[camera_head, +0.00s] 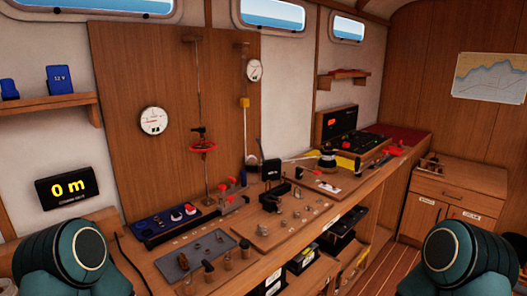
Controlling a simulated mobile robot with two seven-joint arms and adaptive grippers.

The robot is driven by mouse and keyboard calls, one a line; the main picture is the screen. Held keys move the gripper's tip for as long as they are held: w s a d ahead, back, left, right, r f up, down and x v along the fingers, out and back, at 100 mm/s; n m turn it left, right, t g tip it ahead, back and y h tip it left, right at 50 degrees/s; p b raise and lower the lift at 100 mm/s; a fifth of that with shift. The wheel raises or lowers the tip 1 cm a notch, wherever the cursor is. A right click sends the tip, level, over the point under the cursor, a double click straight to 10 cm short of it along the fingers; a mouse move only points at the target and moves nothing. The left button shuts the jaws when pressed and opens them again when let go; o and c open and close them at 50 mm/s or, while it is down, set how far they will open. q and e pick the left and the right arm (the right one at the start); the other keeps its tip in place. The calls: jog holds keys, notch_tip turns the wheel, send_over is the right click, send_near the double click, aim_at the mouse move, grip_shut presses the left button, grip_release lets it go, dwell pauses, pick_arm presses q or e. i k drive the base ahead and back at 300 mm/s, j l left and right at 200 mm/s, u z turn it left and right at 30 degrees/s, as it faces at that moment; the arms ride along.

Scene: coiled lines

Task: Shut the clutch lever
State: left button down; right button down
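A small black fitting (271,170) stands upright on the counter near the middle of the view, with a thin upright piece at its left. It could be the clutch with its lever, but it is too small to tell. Teal rounded parts of my arms show at the lower left and lower right corners. Neither gripper is in view.
A long wooden counter (172,252) carries boards with small fittings. A grey plate (195,254) lies at the near end, and a blue tray (153,233) stands behind it. Black bins (303,259) sit below the counter. A cabinet (455,188) stands at right; floor shows between.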

aim_at(258, 139)
jog(key=j, duration=0.15)
jog(key=l+u, duration=0.1)
jog(key=u, duration=0.3)
jog(key=l+u, duration=0.15)
jog(key=u, duration=0.3)
jog(key=l+u, duration=0.1)
jog(key=u, duration=0.3)
jog(key=k+l+u, duration=0.1)
jog(key=l+u, duration=0.2)
jog(key=l, duration=0.15)
jog(key=k+l+u, duration=0.15)
jog(key=l+u, duration=0.2)
jog(key=k+l, duration=0.15)
jog(key=l, duration=0.2)
jog(key=k+l+u, duration=0.1)
jog(key=l, duration=0.25)
jog(key=k+l, duration=0.15)
jog(key=l, duration=0.2)
jog(key=k+l+u, duration=0.1)
jog(key=l, duration=0.25)
jog(key=k, duration=0.05)
